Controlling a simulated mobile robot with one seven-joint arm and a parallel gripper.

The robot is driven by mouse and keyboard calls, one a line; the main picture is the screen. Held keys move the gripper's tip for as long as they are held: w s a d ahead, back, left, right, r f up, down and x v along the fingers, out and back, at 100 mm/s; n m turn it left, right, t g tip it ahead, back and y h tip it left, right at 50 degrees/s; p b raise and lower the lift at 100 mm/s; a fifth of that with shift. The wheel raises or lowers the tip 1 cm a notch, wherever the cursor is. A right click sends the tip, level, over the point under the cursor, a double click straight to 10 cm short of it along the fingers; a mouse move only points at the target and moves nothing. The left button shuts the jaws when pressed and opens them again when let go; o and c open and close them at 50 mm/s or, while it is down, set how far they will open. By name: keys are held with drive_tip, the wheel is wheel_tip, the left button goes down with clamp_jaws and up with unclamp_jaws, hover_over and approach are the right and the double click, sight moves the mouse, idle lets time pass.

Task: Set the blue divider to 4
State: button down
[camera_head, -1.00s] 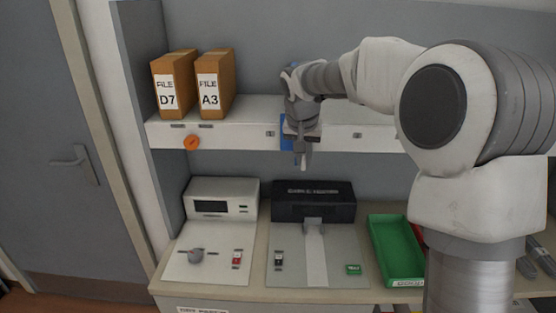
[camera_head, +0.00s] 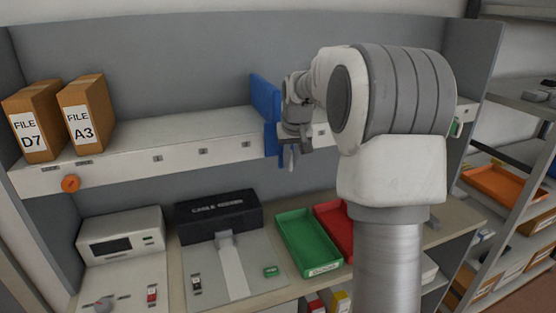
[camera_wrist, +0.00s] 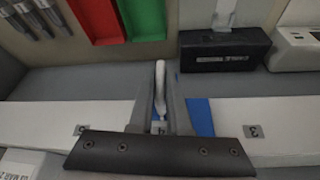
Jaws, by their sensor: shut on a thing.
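The blue divider (camera_head: 265,97) stands upright on the white shelf, its front part hanging over the shelf's front edge. My gripper (camera_head: 290,155) is at the divider's front and is shut on it. In the wrist view the divider (camera_wrist: 200,116) shows as a blue strip beside my gripper's fingers (camera_wrist: 160,95). The divider is past the label 3 (camera_head: 246,144), to its right in the head view. In the wrist view that label (camera_wrist: 252,131) is to the right.
File boxes D7 (camera_head: 34,124) and A3 (camera_head: 86,114) stand at the shelf's left end, above an orange disc (camera_head: 70,184). Below are a black device (camera_head: 218,210), a green tray (camera_head: 308,243) and a red tray (camera_head: 335,229). The shelf between A3 and the divider is clear.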

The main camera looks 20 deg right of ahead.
drive_tip(key=shift+d, duration=0.15)
drive_tip(key=c, duration=0.9)
unclamp_jaws()
drive_tip(key=v, duration=1.7)
drive_tip(key=shift+r+b, duration=0.25)
drive_tip(key=shift+b, duration=0.05)
drive_tip(key=s+a+f+m+t+y+b, duration=0.1)
drive_tip(key=s+a+f+m+t, duration=0.15)
drive_tip(key=s+a, duration=0.8)
drive_tip(key=s+a+f+n, duration=0.1)
drive_tip(key=s+f, duration=0.3)
drive_tip(key=s, duration=0.1)
drive_tip(key=s+a+f+n+g, duration=0.1)
drive_tip(key=s+a+f+n, duration=0.1)
drive_tip(key=s, duration=0.4)
drive_tip(key=s+a+f+n+p, duration=0.1)
drive_tip(key=s+f+n, duration=0.1)
drive_tip(key=s+f, duration=0.3)
drive_tip(key=shift+s+a+f, duration=0.2)
drive_tip(key=shift+s+f, duration=0.1)
